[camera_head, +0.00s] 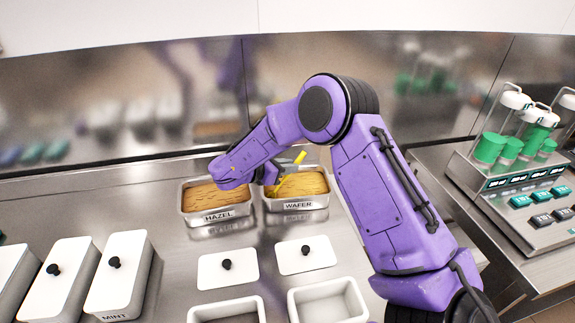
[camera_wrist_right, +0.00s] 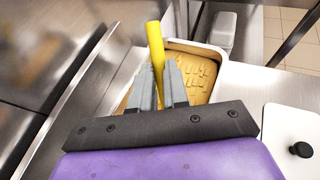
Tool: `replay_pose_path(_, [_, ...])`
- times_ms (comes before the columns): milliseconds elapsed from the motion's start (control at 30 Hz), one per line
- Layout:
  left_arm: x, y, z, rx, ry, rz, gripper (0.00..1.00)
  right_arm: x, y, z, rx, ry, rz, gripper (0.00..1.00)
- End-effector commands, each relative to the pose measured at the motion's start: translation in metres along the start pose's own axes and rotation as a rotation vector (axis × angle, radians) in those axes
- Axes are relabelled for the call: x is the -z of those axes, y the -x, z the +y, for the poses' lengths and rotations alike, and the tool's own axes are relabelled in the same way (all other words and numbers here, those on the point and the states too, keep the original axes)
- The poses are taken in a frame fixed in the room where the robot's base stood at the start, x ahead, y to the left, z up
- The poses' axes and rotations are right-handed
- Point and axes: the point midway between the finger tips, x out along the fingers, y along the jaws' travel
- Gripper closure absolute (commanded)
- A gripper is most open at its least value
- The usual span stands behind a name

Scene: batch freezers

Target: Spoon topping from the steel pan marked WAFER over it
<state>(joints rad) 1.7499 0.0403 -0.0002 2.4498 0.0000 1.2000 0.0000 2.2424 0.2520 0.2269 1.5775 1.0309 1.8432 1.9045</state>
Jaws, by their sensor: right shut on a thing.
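The steel pan marked WAFER (camera_head: 298,206) stands at the back of the counter, filled with tan topping. In the right wrist view a pan of tan topping (camera_wrist_right: 198,78) lies under the fingers; its label does not show there. My right gripper (camera_head: 271,178) is shut on a yellow spoon (camera_head: 299,158) over the left part of the WAFER pan. The spoon's handle (camera_wrist_right: 154,42) rises between the fingers in the right wrist view. The spoon's tip is at the topping; whether it is dug in or loaded I cannot tell. My left gripper is out of view.
The HAZEL pan (camera_head: 217,217) stands just left of the WAFER pan. Two white lids with black knobs (camera_head: 228,268) (camera_head: 306,255) lie in front. Two open white tubs (camera_head: 328,302) (camera_head: 225,311) are nearer. Lidded tubs (camera_head: 121,275) stand left; a dispenser (camera_head: 520,180) stands right.

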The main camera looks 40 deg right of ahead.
Motion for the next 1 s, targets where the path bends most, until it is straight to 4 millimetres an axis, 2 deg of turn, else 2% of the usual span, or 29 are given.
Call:
replay_pose_path(367, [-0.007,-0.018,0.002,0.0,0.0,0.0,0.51,0.01,-0.033,-0.002,0.006,-0.014,0.287,1.0])
replay_pose_path(433, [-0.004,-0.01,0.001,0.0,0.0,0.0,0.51,-0.002,-0.028,-0.001,0.003,-0.011,0.277,1.0])
replay_pose_path(1000, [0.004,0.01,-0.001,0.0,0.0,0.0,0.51,-0.048,-0.029,-0.001,0.007,-0.014,0.297,1.0])
